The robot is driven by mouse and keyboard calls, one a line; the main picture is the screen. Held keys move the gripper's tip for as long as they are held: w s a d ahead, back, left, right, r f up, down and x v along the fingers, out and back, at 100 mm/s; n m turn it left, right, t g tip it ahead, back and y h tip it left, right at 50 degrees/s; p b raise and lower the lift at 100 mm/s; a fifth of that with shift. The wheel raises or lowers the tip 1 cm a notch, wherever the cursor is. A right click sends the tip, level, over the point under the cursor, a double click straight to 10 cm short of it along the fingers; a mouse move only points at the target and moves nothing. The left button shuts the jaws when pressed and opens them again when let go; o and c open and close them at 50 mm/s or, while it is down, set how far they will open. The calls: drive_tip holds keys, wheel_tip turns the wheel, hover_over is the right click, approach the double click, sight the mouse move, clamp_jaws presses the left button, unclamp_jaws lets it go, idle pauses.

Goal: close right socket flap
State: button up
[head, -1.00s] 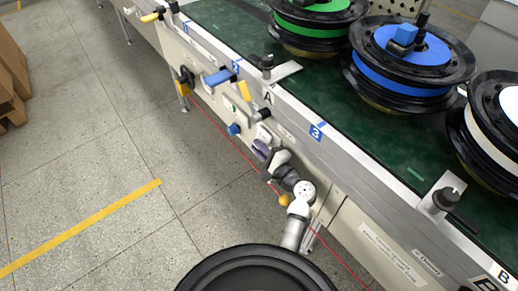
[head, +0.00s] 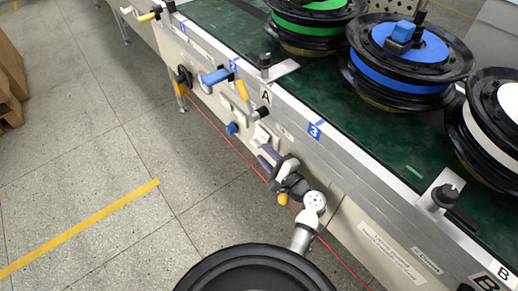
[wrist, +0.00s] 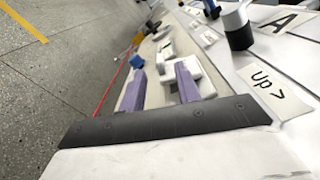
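A white socket (head: 262,135) is on the side panel of the conveyor bench, just above and beyond my fingertips. In the wrist view a white socket box (wrist: 205,84) lies beside and partly behind my right-hand purple finger. I cannot tell clearly how far its flap stands open. Another white socket (wrist: 165,48) sits farther along the panel, near a blue part (wrist: 137,61); this blue part also shows in the head view (head: 232,129). My gripper (wrist: 160,70) is open, with its two fingers apart and nothing visible held between them. It is beside the panel in the head view (head: 266,158).
The conveyor (head: 340,120) carries black reels with green, blue and white bands. A black knob (wrist: 238,28) and the "Up" label (wrist: 268,86) are close on the right. A red line (head: 238,150) runs below the panel. Open floor (head: 90,130) lies left.

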drive_tip(key=v, duration=0.9)
drive_tip(key=shift+s+d+b, duration=0.15)
drive_tip(key=shift+s+b, duration=0.05)
drive_tip(key=shift+b, duration=0.1)
